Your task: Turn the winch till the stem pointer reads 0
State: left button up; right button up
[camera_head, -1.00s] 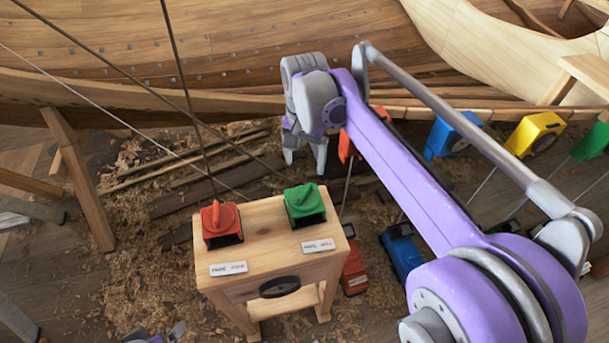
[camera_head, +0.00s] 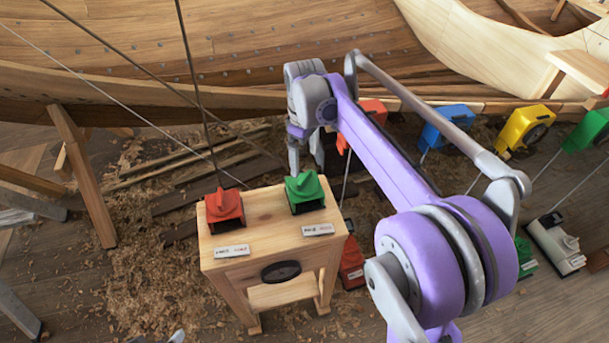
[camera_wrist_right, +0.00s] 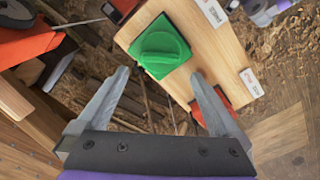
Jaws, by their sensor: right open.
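A wooden stand (camera_head: 262,214) carries a red winch knob (camera_head: 224,206) on the left and a green winch knob (camera_head: 305,188) on the right. Each has a small label in front, too small to read. My right gripper (camera_head: 306,166) is open and empty, just behind the green knob. In the right wrist view the green knob (camera_wrist_right: 162,50) lies beyond and between the open fingertips, apart from them. The red knob (camera_wrist_right: 222,104) is partly hidden by one finger. A grey tip (camera_head: 178,336), probably my left gripper, barely shows at the bottom edge. I cannot make out a stem pointer.
A dark oval (camera_head: 281,271) is on the stand's front. Blue (camera_head: 446,128), yellow (camera_head: 528,126) and orange (camera_head: 366,120) units stand behind my right arm. Ropes (camera_head: 190,80) run up past the planked hull (camera_head: 120,50). Wooden props (camera_head: 82,175) stand left; shavings cover the floor.

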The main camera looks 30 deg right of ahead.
aim_at(305, 177)
notch_tip(305, 177, down, 7)
jog(key=shift+f, duration=0.1)
dwell(0.3)
jog(key=c, duration=1.2)
jog(key=shift+m, duration=0.3)
jog(key=m, duration=0.3)
jog(key=shift+m, duration=2.1)
